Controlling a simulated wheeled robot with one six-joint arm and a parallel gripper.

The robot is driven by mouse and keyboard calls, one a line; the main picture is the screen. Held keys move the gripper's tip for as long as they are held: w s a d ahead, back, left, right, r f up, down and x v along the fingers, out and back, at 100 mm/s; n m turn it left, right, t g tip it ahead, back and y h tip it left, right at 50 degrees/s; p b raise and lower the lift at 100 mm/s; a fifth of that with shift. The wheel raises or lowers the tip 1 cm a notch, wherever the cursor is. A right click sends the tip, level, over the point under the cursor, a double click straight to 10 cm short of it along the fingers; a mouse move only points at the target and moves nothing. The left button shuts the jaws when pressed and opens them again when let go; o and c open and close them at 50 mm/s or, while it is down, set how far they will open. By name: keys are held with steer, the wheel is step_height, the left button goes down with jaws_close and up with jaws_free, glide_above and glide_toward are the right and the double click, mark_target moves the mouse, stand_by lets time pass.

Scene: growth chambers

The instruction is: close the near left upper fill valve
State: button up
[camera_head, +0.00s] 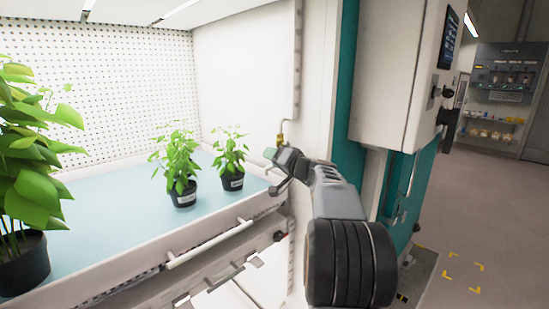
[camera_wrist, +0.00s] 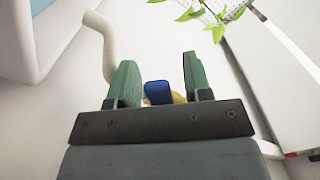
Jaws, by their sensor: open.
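The fill valve shows in the wrist view as a blue handle (camera_wrist: 158,92) with a bit of brass behind it. In the head view only a brass fitting (camera_head: 280,138) shows at the lower end of a pipe, just above my gripper; the blue handle is hidden there. My gripper (camera_head: 273,157) reaches to the chamber's right front edge. In the wrist view its green-padded fingers (camera_wrist: 158,68) are open, one on each side of the blue handle, with a narrow gap at each side. The handle's lower part is hidden behind the gripper body.
A blue-topped tray (camera_head: 110,230) with two small potted plants (camera_head: 183,190) and a large plant (camera_head: 30,180) lies left of my arm. A white control box (camera_head: 395,75) stands close on the right. Open floor (camera_head: 490,210) lies farther right.

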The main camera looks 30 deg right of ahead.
steer(key=shift+c, duration=0.3)
jaws_close()
